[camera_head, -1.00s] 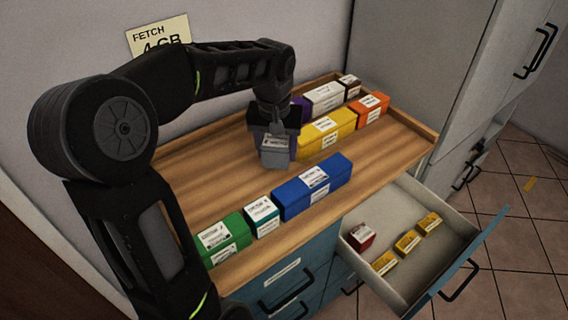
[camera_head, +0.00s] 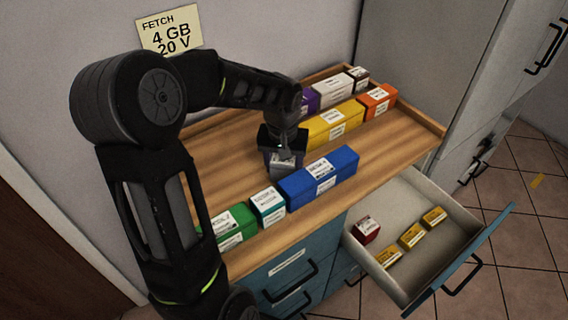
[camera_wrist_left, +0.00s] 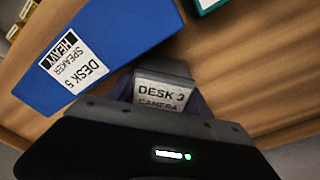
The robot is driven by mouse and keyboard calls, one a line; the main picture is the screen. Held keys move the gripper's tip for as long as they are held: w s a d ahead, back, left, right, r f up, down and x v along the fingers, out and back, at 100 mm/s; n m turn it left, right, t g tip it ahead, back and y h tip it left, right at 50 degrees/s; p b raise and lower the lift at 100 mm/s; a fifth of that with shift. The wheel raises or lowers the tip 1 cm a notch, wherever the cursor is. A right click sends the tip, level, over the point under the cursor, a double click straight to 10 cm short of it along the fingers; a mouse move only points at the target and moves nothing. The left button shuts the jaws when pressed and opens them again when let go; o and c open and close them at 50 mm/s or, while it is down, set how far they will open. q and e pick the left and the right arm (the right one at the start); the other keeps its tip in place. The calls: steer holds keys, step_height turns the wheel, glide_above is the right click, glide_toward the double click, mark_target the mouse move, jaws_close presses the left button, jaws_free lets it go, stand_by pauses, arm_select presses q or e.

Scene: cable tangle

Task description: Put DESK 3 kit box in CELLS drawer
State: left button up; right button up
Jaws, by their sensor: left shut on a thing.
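Whether the box touches the top I cannot tell. A drawer (camera_head: 462,255) stands open at the lower right, holding a dark red box (camera_head: 366,229) and several small yellow boxes (camera_head: 411,235). I cannot read a name on the drawer's front. My right gripper is not in view.
On the wooden top (camera_head: 215,160) are a blue DESK 5 box (camera_head: 318,178), a teal box (camera_head: 268,206) and a green box (camera_head: 231,226) along the front. Yellow (camera_head: 332,125), orange (camera_head: 378,100), purple and white boxes stand at the back. A raised rim edges the top.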

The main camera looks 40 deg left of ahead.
arm_select(q)
steer(key=o, duration=1.3)
steer(key=shift+f, duration=0.1)
steer(key=r, duration=0.4)
steer(key=s+r, duration=0.1)
steer(key=r, duration=0.7)
steer(key=shift+s+d+r, duration=0.1)
steer(key=shift+s+d, duration=0.05)
steer(key=shift+d, duration=0.2)
steer(key=shift+o, duration=0.3)
